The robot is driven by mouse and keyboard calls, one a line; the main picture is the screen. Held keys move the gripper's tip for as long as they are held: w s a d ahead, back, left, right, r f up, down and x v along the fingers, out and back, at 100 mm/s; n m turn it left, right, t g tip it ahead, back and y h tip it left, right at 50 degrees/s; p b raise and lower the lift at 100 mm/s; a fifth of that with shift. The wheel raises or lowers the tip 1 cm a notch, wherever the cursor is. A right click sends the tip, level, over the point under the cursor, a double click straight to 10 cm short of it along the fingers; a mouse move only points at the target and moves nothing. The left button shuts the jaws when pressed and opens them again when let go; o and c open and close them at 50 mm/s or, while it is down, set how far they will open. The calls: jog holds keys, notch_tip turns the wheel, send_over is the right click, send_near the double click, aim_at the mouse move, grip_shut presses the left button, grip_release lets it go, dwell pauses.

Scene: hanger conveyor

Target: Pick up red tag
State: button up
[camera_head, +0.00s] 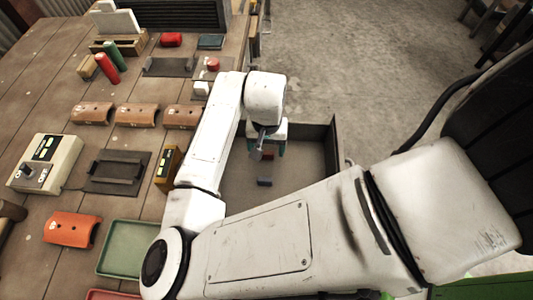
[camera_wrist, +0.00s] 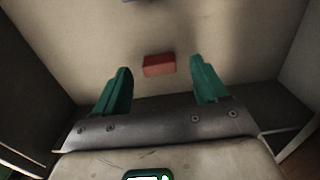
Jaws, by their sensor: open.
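The red tag is a small red block (camera_wrist: 159,65) lying on the pale floor of a bin (camera_wrist: 228,32). In the wrist view it shows beyond and between my two teal fingers, with a gap to each of them. My gripper (camera_wrist: 161,82) is open and empty, pointing down into the bin. In the head view my gripper (camera_head: 268,148) hangs inside the dark-walled bin (camera_head: 333,150), and a small reddish patch by the fingers is too small to make out surely.
A dark blue block (camera_head: 264,181) lies on the bin floor near my gripper. The bin walls stand close around. To the left is a wooden table (camera_head: 50,110) with orange curved tiles (camera_head: 135,115), a green tray (camera_head: 127,248) and a control box (camera_head: 45,163).

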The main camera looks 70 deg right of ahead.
jog(key=shift+f, duration=1.15)
jog(key=c, duration=1.1)
jog(key=shift+r, duration=0.1)
